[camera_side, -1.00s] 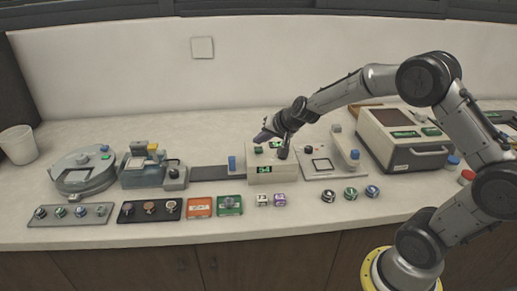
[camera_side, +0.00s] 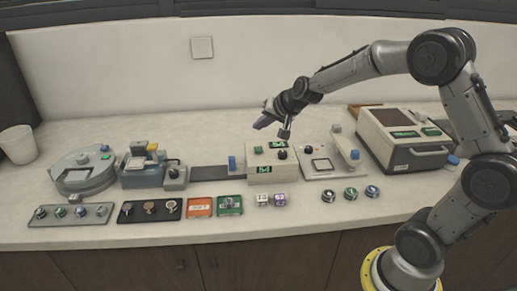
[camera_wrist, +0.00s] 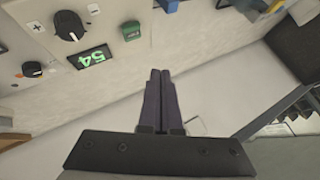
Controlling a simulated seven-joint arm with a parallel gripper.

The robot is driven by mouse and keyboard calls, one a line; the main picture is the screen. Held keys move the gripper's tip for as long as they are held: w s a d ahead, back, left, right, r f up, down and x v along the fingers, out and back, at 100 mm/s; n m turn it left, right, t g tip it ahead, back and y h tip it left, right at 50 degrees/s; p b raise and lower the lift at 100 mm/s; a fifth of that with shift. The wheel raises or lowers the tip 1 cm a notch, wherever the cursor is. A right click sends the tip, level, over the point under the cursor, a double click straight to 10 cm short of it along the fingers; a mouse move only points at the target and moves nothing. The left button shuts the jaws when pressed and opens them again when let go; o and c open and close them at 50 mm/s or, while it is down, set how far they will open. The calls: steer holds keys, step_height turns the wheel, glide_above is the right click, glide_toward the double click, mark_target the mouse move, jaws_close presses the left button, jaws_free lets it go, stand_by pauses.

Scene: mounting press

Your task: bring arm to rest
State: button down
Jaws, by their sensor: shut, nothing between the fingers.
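My gripper (camera_side: 264,122) is up in the air above the back of a cream control box (camera_side: 271,164) in the side view. In the wrist view its two dark fingers (camera_wrist: 160,75) lie side by side, shut and empty. The fingers appear apart from the box.
A cream oven-like machine (camera_side: 408,138) stands right of the box, with a small plate device (camera_side: 322,165) between. Left are a blue-grey press (camera_side: 150,168) and a round grey machine (camera_side: 83,172). Trays and small pucks line the front. The wall (camera_side: 130,80) is behind.

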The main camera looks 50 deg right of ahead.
steer(key=shift+a, duration=0.1)
steer(key=s+a+r+n+t+y, duration=0.1)
steer(key=s+a+r, duration=0.15)
steer(key=r, duration=0.35)
steer(key=s+a+r+n+t, duration=0.1)
steer(key=a+r, duration=0.3)
steer(key=r, duration=0.2)
steer(key=s+a+r+n+y, duration=0.1)
steer(key=s+a+r+n, duration=0.1)
steer(key=s, duration=0.3)
steer(key=s+a+r+n, duration=0.1)
steer(key=s+a+n, duration=0.15)
steer(key=s, duration=0.25)
steer(key=s+f+n+g, duration=0.2)
steer(key=s+f, duration=0.2)
steer(key=s, duration=0.5)
steer(key=s+f+n+g, duration=0.2)
steer(key=s+f, duration=0.3)
steer(key=s, duration=0.4)
steer(key=shift+s+a+f+g+h, duration=0.15)
steer(key=shift+s+a+g+h, duration=0.2)
steer(key=shift+g, duration=0.35)
